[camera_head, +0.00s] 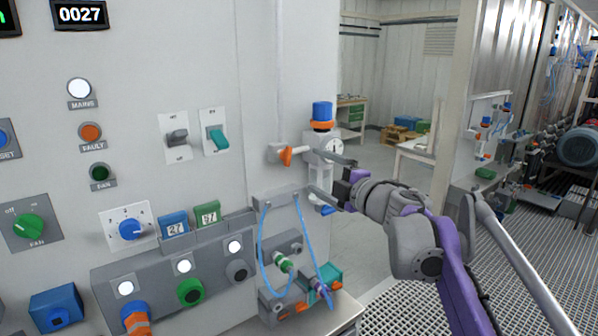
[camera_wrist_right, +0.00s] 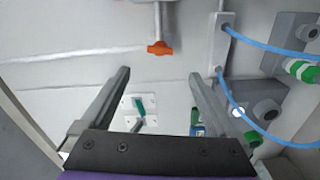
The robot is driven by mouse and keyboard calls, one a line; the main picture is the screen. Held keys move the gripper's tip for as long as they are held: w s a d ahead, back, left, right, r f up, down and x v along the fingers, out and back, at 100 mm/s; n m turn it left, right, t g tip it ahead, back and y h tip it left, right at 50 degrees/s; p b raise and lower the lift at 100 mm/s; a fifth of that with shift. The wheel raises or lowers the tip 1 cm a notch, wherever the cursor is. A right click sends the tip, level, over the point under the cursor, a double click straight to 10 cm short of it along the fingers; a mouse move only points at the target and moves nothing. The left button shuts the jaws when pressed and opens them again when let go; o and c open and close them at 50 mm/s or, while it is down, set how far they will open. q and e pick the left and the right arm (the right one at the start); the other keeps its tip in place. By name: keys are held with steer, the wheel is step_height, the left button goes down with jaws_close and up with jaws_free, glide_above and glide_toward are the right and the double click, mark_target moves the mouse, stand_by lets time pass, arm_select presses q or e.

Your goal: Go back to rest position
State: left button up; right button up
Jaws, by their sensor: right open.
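My right gripper (camera_head: 334,175) is in the middle right of the head view, its arm coming in from the right. Its two fingers are apart, in front of the gauge and valve assembly with the blue cap (camera_head: 322,111). In the right wrist view the fingers (camera_wrist_right: 158,76) are also spread, with nothing between them. An orange handle (camera_wrist_right: 160,47) shows beyond the fingertips there; it is also in the head view (camera_head: 286,156). Part of the valve assembly is hidden behind the gripper. My left gripper is not in view.
A grey control panel (camera_head: 130,100) with knobs, switches and lamps fills the left. Blue hoses (camera_head: 262,245) hang below the right gripper, over a fitting with a green connector (camera_head: 283,262). Open grating floor (camera_head: 400,305) lies right, with benches and a motor (camera_head: 578,147) beyond.

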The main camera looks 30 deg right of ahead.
steer(key=shift+a, duration=0.1)
steer(key=s+a+f+m+g+h, duration=0.35)
steer(key=f+m, duration=0.35)
steer(key=f, duration=0.3)
steer(key=s+a+f+m+g+h, duration=0.25)
steer(key=s+f+m+h, duration=0.2)
steer(key=f+m, duration=0.4)
steer(key=s+a+f+g+y, duration=0.3)
steer(key=s+a+f, duration=0.4)
steer(key=f, duration=0.4)
steer(key=s+a+f+m+g+y, duration=0.1)
steer(key=s+a+f+g+y, duration=0.2)
steer(key=s+a+f, duration=0.5)
step_height(320, 180, down, 4)
steer(key=shift+s+r+y, duration=0.25)
steer(key=shift+s+y, duration=0.15)
steer(key=shift+s, duration=0.45)
steer(key=shift+m, duration=0.25)
steer(key=shift+c, duration=0.3)
